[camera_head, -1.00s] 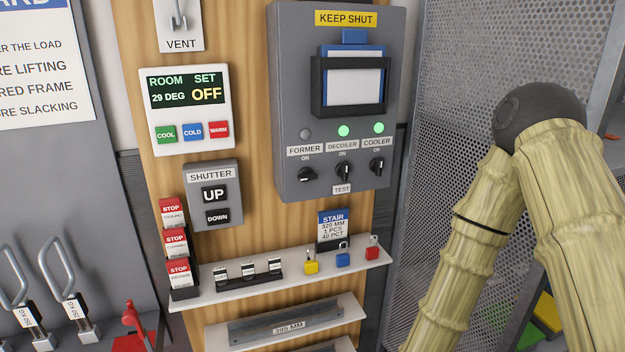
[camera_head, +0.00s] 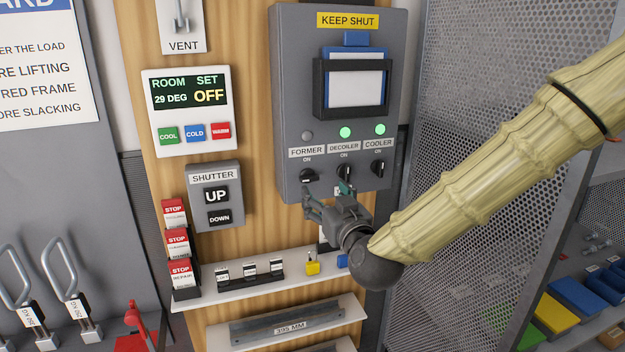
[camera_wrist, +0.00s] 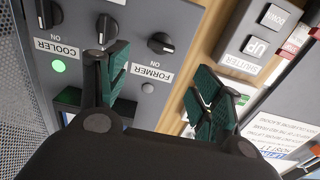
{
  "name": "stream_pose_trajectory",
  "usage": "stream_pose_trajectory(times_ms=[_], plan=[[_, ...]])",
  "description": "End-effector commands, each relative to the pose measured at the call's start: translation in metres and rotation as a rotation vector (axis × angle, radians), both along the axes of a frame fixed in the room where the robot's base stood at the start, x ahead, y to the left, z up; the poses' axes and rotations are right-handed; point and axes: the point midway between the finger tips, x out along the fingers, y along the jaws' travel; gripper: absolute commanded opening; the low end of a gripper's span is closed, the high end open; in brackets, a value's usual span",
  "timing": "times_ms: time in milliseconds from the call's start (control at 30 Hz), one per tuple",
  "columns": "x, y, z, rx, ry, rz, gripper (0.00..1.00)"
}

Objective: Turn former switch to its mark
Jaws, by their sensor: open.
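The former switch (camera_head: 308,176) is a black rotary knob under the FORMER label (camera_head: 306,152), leftmost of three on the grey control box. Its grip bar lies roughly crosswise, while the decoiler knob (camera_head: 343,172) and cooler knob (camera_head: 378,167) stand upright. The lamp above FORMER (camera_head: 307,135) is unlit. My gripper (camera_head: 326,194) is open and empty, just below the former and decoiler knobs. In the wrist view, upside down, the former switch (camera_wrist: 161,43) lies beyond and between my spread green-padded fingers (camera_wrist: 158,90). No contact with it shows.
Green lamps are lit above DECOILER (camera_head: 345,132) and COOLER. The shutter box (camera_head: 215,197) is to the left. A mesh panel (camera_head: 450,80) stands at the right.

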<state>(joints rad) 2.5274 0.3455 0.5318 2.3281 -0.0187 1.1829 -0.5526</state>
Motion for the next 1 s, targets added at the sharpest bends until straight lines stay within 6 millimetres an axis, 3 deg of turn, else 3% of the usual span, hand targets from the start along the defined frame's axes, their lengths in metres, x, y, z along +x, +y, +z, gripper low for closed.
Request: stream_pose_trajectory(times_ms=[600, 1000], plan=[[0.080, 0.026, 0.001, -0.001, 0.003, 0.000, 0.66], [0.091, 0.030, -0.001, -0.001, 0.002, 0.001, 0.66]])
